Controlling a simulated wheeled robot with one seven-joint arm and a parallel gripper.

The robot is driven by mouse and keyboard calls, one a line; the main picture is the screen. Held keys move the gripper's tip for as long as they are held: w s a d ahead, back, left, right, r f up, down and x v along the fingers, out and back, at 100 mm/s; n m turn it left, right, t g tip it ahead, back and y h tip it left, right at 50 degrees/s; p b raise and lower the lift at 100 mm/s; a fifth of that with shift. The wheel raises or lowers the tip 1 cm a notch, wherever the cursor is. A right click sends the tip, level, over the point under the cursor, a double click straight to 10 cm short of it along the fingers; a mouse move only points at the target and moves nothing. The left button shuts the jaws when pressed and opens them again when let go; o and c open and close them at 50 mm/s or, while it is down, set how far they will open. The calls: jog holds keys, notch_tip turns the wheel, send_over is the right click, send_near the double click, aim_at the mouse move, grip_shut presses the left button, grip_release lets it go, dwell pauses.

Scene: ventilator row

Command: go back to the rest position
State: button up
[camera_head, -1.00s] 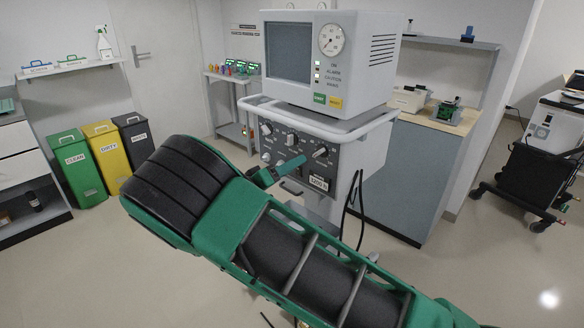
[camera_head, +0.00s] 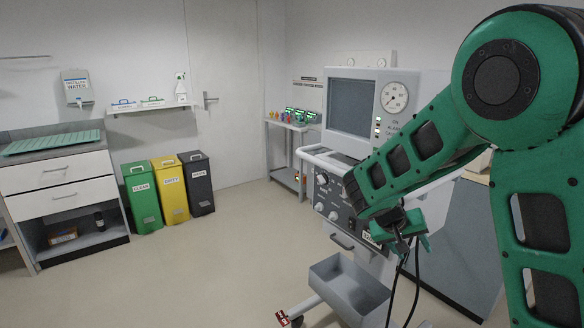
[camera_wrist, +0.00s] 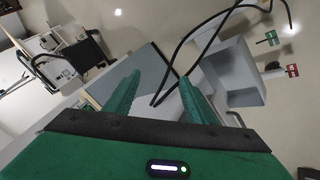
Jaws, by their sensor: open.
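My gripper (camera_head: 408,240) is in front of the lower part of the ventilator (camera_head: 352,172) in the head view, at the end of my folded green arm. The ventilator has a grey screen, a round dial and a panel of knobs. My arm covers part of its right side and front panel. Whether the gripper touches the ventilator cannot be told.
A grey bin (camera_head: 345,290) sits low on the ventilator's cart, near dark hanging cables (camera_head: 393,290). Green, yellow (camera_head: 171,190) and black bins stand by the back wall. A drawer cabinet (camera_head: 60,185) is at the left. The floor (camera_head: 190,270) between is clear.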

jog(key=s+a+r+n+t+y, duration=0.1)
jog(key=s+a+r+y, duration=0.2)
jog(key=s, duration=0.7)
jog(key=s+r+n+y, duration=0.1)
jog(key=s+r+y, duration=0.3)
jog(key=s, duration=0.6)
jog(key=s+d+f+m+g, duration=0.1)
jog(key=s+d+m+g, duration=0.1)
jog(key=s+d, duration=0.3)
jog(key=s+d+f+m+g, duration=0.1)
jog(key=s+d+m, duration=0.3)
jog(key=s, duration=0.7)
jog(key=shift+d+g, duration=0.9)
jog(key=shift+d, duration=0.2)
jog(key=shift+f, duration=0.1)
jog(key=shift+w+f, duration=0.25)
jog(key=shift+w, duration=0.35)
